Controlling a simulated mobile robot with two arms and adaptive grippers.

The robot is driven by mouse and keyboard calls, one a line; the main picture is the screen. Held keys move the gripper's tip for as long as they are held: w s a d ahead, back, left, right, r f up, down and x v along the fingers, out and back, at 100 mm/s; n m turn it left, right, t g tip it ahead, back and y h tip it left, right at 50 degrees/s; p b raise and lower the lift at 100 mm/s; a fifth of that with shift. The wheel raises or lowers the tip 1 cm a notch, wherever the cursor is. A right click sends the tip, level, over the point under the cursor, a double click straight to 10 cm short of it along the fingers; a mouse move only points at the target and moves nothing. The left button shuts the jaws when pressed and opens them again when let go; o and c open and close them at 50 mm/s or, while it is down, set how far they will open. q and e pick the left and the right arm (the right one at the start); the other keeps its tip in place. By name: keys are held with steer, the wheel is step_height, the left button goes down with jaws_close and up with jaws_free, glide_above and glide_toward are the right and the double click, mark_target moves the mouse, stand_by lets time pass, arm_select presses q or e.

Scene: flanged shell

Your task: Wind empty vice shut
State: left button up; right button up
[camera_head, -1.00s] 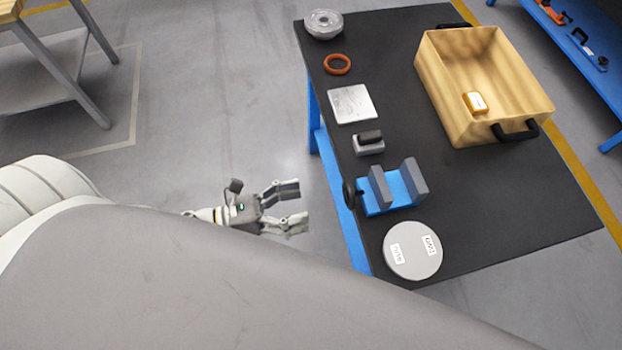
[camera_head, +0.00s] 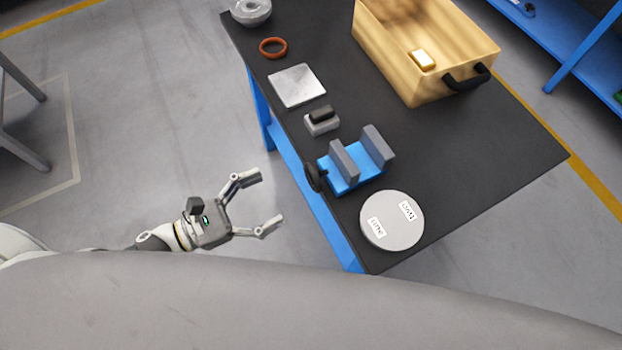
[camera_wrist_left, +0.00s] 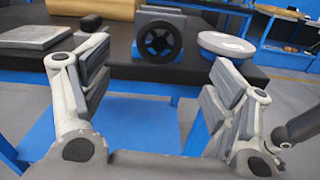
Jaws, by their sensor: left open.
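The blue vice (camera_head: 352,184) with two grey jaws (camera_head: 361,154) sits near the table's left edge, its jaws apart with nothing between them. Its dark round handwheel (camera_head: 315,177) faces the floor side, at the table edge. In the left wrist view the handwheel (camera_wrist_left: 160,42) is ahead, between and beyond my fingers. My left gripper (camera_head: 263,201) is open and empty, off the table's edge to the left of the handwheel and apart from it. It also shows in the left wrist view (camera_wrist_left: 152,85). My right gripper is not in view.
A grey labelled disc (camera_head: 392,221) lies right beside the vice. A grey block with a dark top (camera_head: 322,121), a metal plate (camera_head: 297,85), an orange ring (camera_head: 273,48) and a flanged metal part (camera_head: 251,11) line the table edge.

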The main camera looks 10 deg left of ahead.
mark_target(310, 178)
arm_select(q)
steer(key=p+x, duration=0.2)
steer(key=x, duration=0.7)
steer(key=shift+w+d+r+p, duration=0.1)
steer(key=shift+d+r+p, duration=0.1)
steer(key=shift+p, duration=0.1)
steer(key=shift+w+d+f, duration=0.15)
steer(key=shift+w+d, duration=0.25)
steer(key=shift+d, duration=0.15)
steer(key=c, duration=1)
steer(key=shift+c, duration=0.2)
